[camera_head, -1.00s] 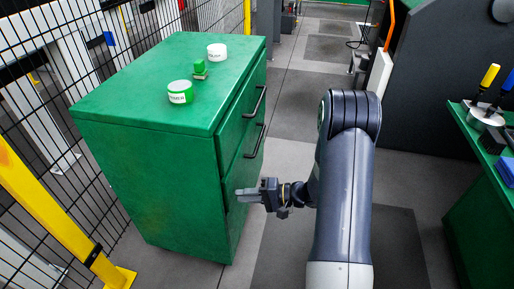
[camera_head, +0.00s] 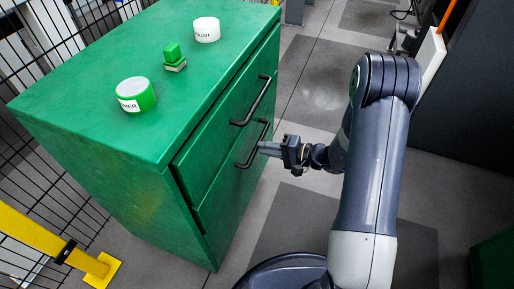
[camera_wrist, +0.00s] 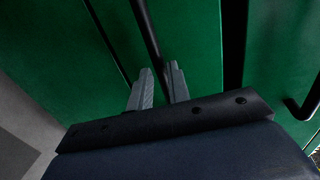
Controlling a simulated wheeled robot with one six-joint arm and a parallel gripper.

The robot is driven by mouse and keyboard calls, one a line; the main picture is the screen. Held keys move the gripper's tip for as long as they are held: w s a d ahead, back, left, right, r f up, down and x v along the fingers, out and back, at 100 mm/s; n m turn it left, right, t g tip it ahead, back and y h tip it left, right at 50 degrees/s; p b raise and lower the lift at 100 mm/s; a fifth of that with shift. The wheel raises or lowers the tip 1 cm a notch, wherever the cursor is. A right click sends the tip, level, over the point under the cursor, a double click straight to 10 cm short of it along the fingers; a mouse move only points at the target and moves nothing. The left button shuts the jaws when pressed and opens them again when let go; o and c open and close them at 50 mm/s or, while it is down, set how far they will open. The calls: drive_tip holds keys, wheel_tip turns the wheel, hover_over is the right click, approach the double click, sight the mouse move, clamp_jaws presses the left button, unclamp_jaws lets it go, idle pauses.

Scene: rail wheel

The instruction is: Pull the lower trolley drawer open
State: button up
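The green trolley (camera_head: 110,165) stands at the left in the head view, with two drawer fronts facing right. The upper drawer has a black bar handle (camera_head: 262,98). The lower drawer (camera_head: 222,192) has its own black handle (camera_head: 262,135), and its front looks flush with the trolley. My gripper (camera_head: 264,149) is at the lower handle. In the wrist view, my two grey fingers (camera_wrist: 158,72) are apart, and the lower handle's bar (camera_wrist: 146,28) runs down between their tips. I cannot tell whether they touch the bar.
On the trolley top stand a green-and-white tin (camera_head: 136,94), a white tin (camera_head: 206,29) and a small green block (camera_head: 173,54). A yellow post (camera_head: 40,240) and mesh fence are at the left. A green bench edge (camera_head: 492,262) shows at lower right.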

drive_tip(key=shift+x, duration=1.75)
drive_tip(key=shift+c, duration=0.6)
clamp_jaws()
drive_tip(key=shift+s, duration=0.1)
